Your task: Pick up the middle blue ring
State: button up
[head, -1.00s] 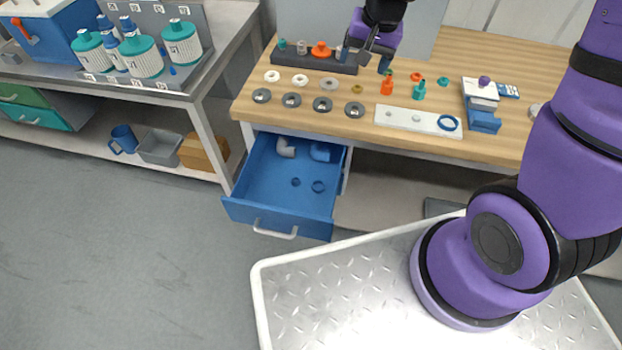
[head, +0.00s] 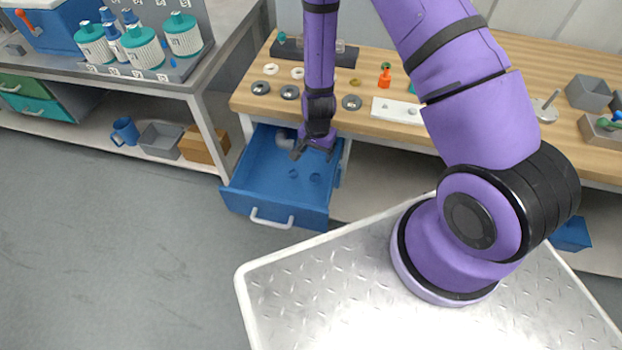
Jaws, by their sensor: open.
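Two small blue rings lie on the floor of the open blue drawer (head: 255,195): a left one (head: 293,173) and a right one (head: 315,177). They are close in colour to the drawer, and I cannot tell which ring is the middle one. My gripper (head: 312,154) hangs over the drawer, pointing down, its fingers apart and empty. In the picture it is just above the two rings; its height over them is unclear. A grey elbow fitting (head: 284,139) lies at the back of the drawer, left of my gripper.
The wooden bench (head: 247,101) is above the drawer. It carries grey discs (head: 290,92), an orange bottle (head: 385,78) and a white plate (head: 395,110), partly hidden by my arm. The drawer's front wall and handle (head: 270,220) face me. Floor to the left is clear.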

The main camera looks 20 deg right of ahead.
aim_at(316, 179)
jog(key=shift+s+a+f, duration=0.1)
jog(key=shift+f, duration=2.85)
jog(key=shift+s+a+f, duration=0.1)
jog(key=shift+f, duration=2.85)
jog(key=c, duration=1)
